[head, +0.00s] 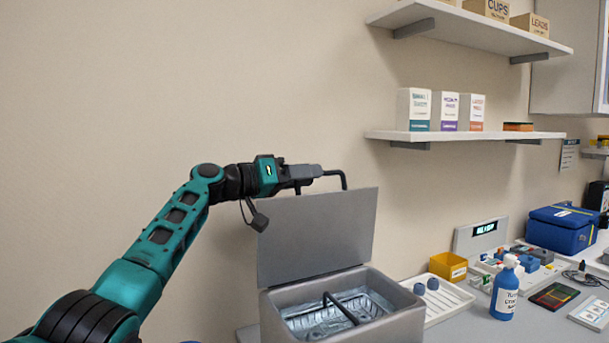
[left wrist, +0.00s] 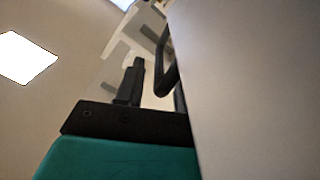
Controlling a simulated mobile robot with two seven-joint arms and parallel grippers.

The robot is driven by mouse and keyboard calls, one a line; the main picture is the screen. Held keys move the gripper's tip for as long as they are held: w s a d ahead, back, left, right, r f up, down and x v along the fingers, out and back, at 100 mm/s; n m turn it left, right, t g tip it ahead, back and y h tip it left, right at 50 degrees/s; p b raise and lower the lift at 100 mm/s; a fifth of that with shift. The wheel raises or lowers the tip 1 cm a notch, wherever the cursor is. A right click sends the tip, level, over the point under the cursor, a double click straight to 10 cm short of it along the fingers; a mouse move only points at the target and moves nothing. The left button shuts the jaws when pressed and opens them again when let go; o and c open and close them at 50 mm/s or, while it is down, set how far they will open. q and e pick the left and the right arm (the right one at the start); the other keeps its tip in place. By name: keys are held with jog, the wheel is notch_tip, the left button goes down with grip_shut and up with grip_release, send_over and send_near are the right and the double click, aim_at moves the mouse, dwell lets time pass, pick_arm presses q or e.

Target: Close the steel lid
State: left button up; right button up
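The steel lid (head: 318,236) stands raised, nearly upright, at the back of a grey steel box (head: 345,325). A black bar handle (head: 344,180) shows at the lid's top edge, and it also shows in the left wrist view (left wrist: 163,62). My left gripper (head: 312,173) is at the lid's top edge, beside the handle. In the left wrist view one finger (left wrist: 131,82) stands apart from the handle, so the gripper looks open. The other finger is mostly hidden by the lid (left wrist: 250,80). My right gripper is not in view.
A metal basket (head: 367,303) with a black handle (head: 342,309) sits in the open box. A white rack (head: 446,301), a yellow bin (head: 447,267) and a blue bottle (head: 504,290) stand to the right. A shelf (head: 470,135) is on the wall above.

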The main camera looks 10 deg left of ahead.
pick_arm(q)
grip_shut()
dwell(0.4)
